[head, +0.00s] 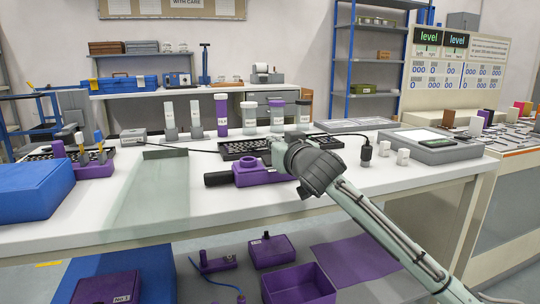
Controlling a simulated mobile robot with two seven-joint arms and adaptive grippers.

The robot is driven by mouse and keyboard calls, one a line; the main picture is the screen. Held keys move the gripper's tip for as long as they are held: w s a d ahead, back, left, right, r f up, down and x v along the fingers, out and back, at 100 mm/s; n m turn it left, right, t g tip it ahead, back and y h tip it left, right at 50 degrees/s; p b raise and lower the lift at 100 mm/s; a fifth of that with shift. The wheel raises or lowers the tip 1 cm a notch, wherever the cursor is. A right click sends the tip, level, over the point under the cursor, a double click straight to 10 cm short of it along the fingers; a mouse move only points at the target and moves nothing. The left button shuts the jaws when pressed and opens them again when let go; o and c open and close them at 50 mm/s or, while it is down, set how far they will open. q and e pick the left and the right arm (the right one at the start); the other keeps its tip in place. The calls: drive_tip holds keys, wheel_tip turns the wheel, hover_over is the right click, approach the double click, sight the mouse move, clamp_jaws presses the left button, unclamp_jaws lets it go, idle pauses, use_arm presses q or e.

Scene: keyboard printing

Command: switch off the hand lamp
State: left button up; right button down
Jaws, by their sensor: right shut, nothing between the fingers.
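A purple device (252,173) with a black cylindrical handle lies on the white worktop, its round purple ring on top; I cannot tell for sure that it is the hand lamp. My right gripper (280,152) comes in from the lower right, just over the device's right side. It is shut and empty; its fingertips are small and partly hidden by its own body, and I cannot tell whether they touch the device. A small black corded item (366,151) stands to the right of the gripper. No lit lamp can be made out. My left gripper is not in view.
A black keyboard (243,148) lies behind the purple device. Several capped tubes, one a purple tube (221,116), stand behind it. A grey box (431,147) and two white blocks are at the right. A glassy panel (151,190) is at the left. The front worktop is mostly clear.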

sight(269, 160)
drive_tip(key=shift+x, duration=1.1)
drive_tip(key=f, duration=0.2)
drive_tip(key=shift+w+a+f, duration=0.15)
drive_tip(key=shift+w+f, duration=0.15)
drive_tip(key=shift+w, duration=0.05)
drive_tip(key=shift+w+f, duration=0.15)
drive_tip(key=shift+f, duration=0.6)
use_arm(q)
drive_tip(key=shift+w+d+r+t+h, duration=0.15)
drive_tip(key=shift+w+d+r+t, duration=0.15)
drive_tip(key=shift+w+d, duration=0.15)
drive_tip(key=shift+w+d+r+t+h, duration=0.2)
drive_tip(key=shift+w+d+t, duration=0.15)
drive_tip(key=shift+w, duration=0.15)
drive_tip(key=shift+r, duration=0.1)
use_arm(e)
drive_tip(key=shift+r, duration=0.1)
